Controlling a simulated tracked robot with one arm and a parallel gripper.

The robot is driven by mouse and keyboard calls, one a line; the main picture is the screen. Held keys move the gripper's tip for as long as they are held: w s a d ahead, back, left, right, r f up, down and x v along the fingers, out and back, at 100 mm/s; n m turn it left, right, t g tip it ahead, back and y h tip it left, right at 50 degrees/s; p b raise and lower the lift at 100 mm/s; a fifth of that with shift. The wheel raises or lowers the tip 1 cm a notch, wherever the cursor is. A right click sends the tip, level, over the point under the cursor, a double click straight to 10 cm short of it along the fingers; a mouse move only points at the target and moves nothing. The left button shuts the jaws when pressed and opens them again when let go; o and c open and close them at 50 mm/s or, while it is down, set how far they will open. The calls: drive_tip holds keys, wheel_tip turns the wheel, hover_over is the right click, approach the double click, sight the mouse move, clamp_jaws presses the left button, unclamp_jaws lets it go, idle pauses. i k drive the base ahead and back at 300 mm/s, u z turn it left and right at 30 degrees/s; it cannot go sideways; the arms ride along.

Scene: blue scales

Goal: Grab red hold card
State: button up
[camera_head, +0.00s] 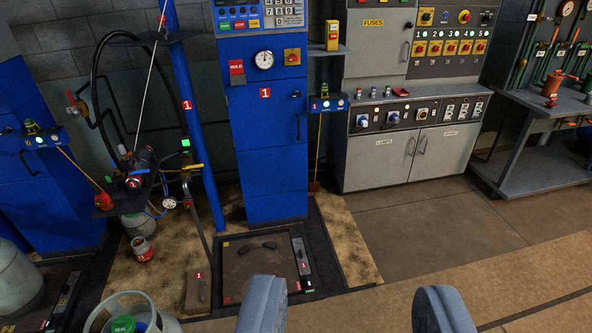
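A small red card (236,67) with pale lettering, too small to read for sure, is on the upper front of the tall blue scale cabinet (268,160). It sits left of a round white dial gauge (264,60). My gripper (352,306) shows at the bottom of the view as two grey-blue fingers set wide apart. It is open, with only floor visible between the fingers. It is well apart from the card, which is higher up and further off to the left.
A dark scale platform (262,265) lies at the cabinet's foot. A grey fuse cabinet (412,155) and a workbench (535,140) stand right. The floor at right is clear.

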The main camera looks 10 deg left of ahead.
sight(236, 68)
drive_tip(key=u, duration=0.2)
drive_tip(key=i, duration=1.3)
drive_tip(key=u, duration=0.3)
drive_tip(key=i, duration=1.85)
drive_tip(key=u, duration=0.1)
